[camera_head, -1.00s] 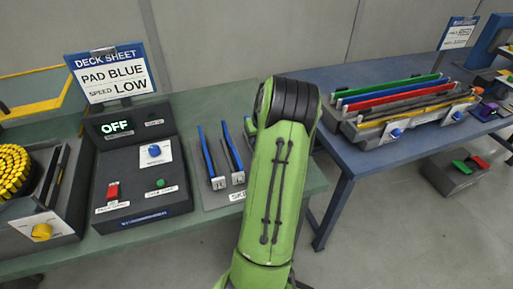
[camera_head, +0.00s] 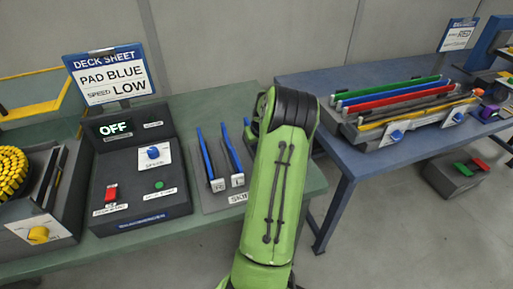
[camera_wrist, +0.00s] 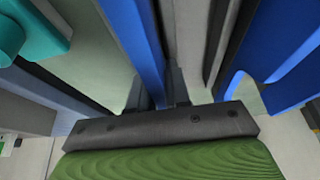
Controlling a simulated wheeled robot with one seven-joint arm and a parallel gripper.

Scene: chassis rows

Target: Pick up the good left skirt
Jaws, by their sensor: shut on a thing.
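Two long blue skirts lie on a grey board on the green bench, one above the R label (camera_head: 206,153) and one above the L label (camera_head: 232,150). A bit of another blue piece (camera_head: 247,122) shows at my arm's left edge; the rest is hidden. In the wrist view, my gripper (camera_wrist: 158,88) is shut on a blue skirt (camera_wrist: 135,35) that runs away between its dark fingers. Its side marking is not readable. Another blue piece (camera_wrist: 285,60) with a curved notch lies to the right. In the head view my arm hides the gripper.
A control box (camera_head: 140,175) reading OFF stands to the left, with a sign reading pad blue, speed low (camera_head: 110,75). A blue table (camera_head: 365,165) to the right holds coloured strips. A teal part (camera_wrist: 30,35) shows at the wrist view's upper left.

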